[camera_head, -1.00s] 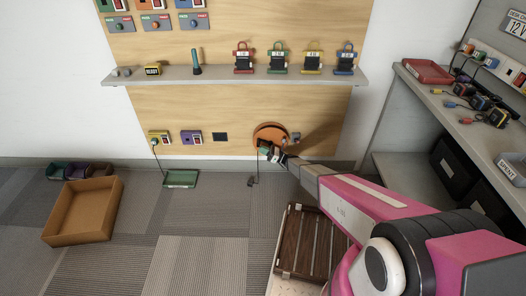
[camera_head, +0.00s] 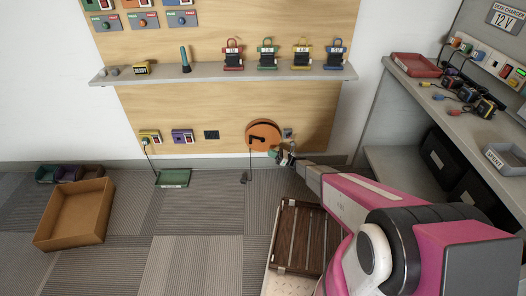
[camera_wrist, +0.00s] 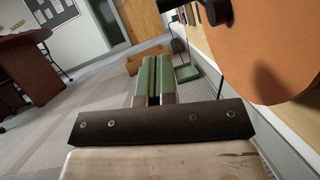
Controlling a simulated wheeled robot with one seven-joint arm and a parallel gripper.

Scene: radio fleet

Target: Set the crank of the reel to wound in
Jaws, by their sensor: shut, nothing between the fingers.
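The orange reel (camera_head: 270,130) is mounted low on the wooden wall board, with a dark crank (camera_head: 262,139) across its face. A dark cord hangs from it to a black plug (camera_head: 244,178) at the floor. In the wrist view the reel (camera_wrist: 275,45) fills the upper right, and the crank's dark knob (camera_wrist: 218,12) shows at the top. My gripper (camera_head: 274,154) is at the reel's lower edge in the head view. In the wrist view its green fingers (camera_wrist: 152,75) are shut, empty, and apart from the knob, to its left.
A wall shelf (camera_head: 220,73) with several coloured devices runs above the reel. A green tray (camera_head: 173,178) and a cardboard box (camera_head: 75,214) are on the floor to the left. A slatted wooden crate (camera_head: 306,238) is below my arm. A workbench (camera_head: 450,115) stands at the right.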

